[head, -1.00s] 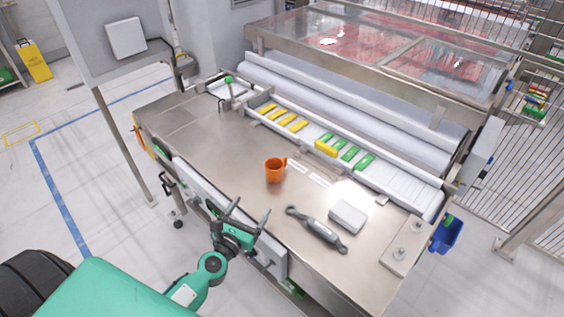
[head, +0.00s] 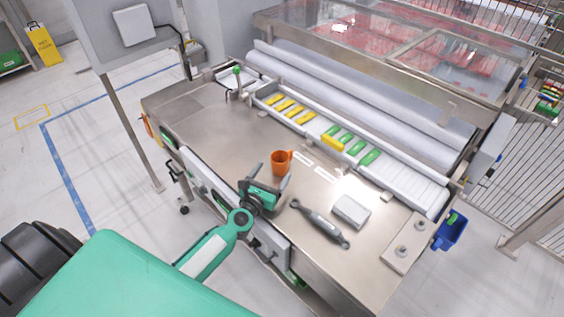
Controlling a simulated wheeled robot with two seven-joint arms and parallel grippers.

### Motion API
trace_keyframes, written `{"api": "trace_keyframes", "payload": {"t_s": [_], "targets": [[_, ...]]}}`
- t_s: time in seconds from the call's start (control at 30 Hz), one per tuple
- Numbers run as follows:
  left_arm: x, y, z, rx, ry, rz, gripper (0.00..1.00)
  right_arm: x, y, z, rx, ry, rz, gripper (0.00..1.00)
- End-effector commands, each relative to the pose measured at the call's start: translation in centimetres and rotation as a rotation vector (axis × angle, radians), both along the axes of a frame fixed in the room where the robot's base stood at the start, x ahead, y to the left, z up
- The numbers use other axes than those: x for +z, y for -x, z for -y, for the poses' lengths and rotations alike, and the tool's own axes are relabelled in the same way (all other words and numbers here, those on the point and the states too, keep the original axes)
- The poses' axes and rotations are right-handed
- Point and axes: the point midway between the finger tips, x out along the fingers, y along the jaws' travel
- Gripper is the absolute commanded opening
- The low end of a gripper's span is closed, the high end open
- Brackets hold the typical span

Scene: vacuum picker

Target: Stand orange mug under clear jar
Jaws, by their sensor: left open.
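The orange mug (head: 280,163) stands upright on the steel table, its handle toward the right. My left gripper (head: 266,175) is open at the table's front edge, just in front and to the left of the mug. Its fingers point toward the mug, one on the near left and one close to the mug's lower right. I cannot tell whether they touch it. Nothing is between the jaws that I can make out. I see no clear jar in this view. My right gripper is not in view.
Behind, a white tray (head: 413,182) holds yellow and green pieces. A blue bin (head: 449,231) hangs at the right end. The table's left part is clear.

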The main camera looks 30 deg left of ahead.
Motion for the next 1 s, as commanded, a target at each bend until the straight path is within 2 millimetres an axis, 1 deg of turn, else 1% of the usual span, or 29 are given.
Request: {"api": "trace_keyframes", "payload": {"t_s": [0.2, 0.3, 0.43, 0.67, 0.77, 0.9, 0.93, 0.97, 1.0], "targets": [[0.2, -2.9, -0.7, 0.001, -0.003, 0.002, 0.79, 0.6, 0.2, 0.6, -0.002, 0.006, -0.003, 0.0], [0.1, -4.0, -0.5, 0.0, -0.002, 0.002, 0.79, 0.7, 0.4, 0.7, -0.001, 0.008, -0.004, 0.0], [0.1, -4.7, -0.6, 0.001, -0.001, 0.001, 0.79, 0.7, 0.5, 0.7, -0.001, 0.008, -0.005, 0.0], [0.0, -4.7, -0.6, 0.001, -0.001, 0.001, 0.79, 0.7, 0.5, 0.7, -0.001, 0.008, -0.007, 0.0], [0.0, -4.7, -0.6, 0.001, -0.001, 0.001, 0.61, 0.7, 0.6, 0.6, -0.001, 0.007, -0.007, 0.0], [0.0, -4.7, -0.6, 0.001, -0.001, 0.001, 0.34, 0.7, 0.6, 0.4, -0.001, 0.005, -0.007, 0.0], [0.0, -4.7, -0.6, 0.001, -0.001, 0.001, 0.3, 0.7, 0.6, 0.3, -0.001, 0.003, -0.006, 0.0], [0.1, -4.7, -0.6, 0.001, -0.001, 0.001, 0.3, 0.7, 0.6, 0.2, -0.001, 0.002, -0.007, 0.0], [0.1, -4.7, -0.6, 0.001, -0.001, 0.001, 0.27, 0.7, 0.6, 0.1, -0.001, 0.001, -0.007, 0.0]]}}
